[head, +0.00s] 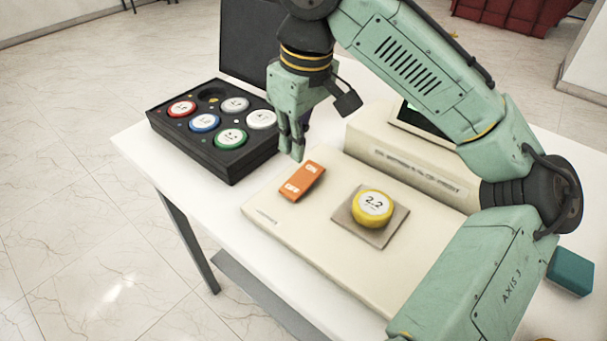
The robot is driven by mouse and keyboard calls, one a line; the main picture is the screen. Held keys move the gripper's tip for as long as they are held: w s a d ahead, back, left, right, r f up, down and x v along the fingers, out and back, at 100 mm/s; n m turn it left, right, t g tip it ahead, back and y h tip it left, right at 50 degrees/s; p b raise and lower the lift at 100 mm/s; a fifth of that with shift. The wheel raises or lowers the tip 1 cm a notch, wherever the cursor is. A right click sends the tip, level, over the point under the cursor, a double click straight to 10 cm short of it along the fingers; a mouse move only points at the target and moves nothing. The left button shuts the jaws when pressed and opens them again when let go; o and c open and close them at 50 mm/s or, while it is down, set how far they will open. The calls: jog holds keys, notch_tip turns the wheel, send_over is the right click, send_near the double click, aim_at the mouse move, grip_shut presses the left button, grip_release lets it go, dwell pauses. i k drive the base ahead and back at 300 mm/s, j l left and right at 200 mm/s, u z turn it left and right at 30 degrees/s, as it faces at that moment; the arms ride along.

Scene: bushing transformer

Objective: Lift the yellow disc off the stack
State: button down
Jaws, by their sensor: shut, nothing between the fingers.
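The yellow disc (373,205), with a white top marked 2.2, sits on a flat square grey-brown plate (391,234) on the cream machine (322,251). I cannot tell whether other discs lie beneath it. My gripper (297,155) points down with its fingers together and nothing between them. In the picture it is up and to the left of the yellow disc, just beyond the orange rocker switch (302,181), and apart from the disc.
A black case (198,158) at the left holds red, blue, green and white-grey discs, with one empty round slot. Its dark lid (249,50) stands open behind. A raised cream block (408,165) lies behind the plate. A teal box (571,271) is at the right.

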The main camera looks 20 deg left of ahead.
aim_at(371, 207)
jog(key=k, duration=1)
